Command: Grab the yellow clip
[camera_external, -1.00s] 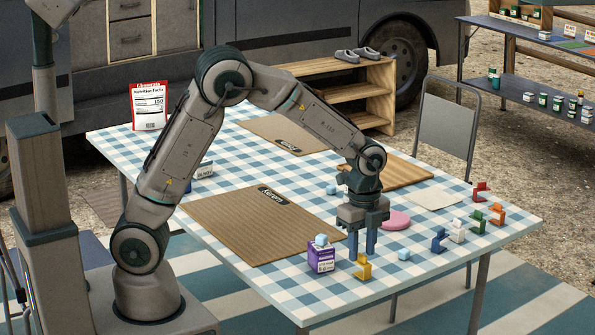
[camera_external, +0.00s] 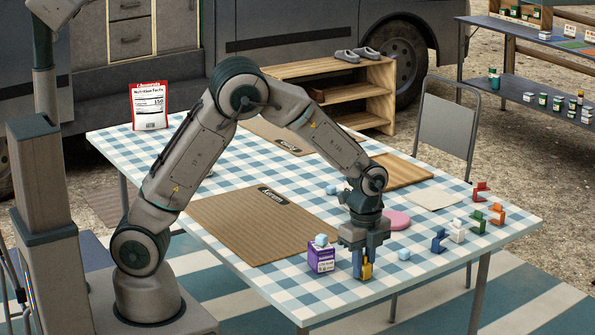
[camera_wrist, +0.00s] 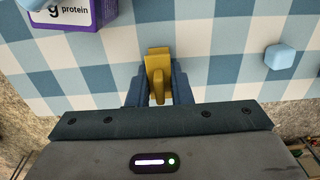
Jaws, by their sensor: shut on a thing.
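The yellow clip (camera_external: 366,269) stands on the checked tablecloth near the table's front edge, just right of a purple box. It also shows in the wrist view (camera_wrist: 158,70), between the two blue fingers. My gripper (camera_external: 362,265) points down over it and is shut on it, one finger on each side. In the wrist view my gripper (camera_wrist: 157,88) hides the clip's lower part. I cannot tell whether the clip is lifted off the cloth.
The purple box (camera_external: 320,257) with a light blue cube (camera_external: 321,240) on top stands close to the left of my gripper. Blue (camera_external: 439,241), white (camera_external: 457,231), green (camera_external: 478,222), orange (camera_external: 497,214) and red (camera_external: 481,191) clips stand to the right. A brown mat (camera_external: 260,225) lies behind left.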

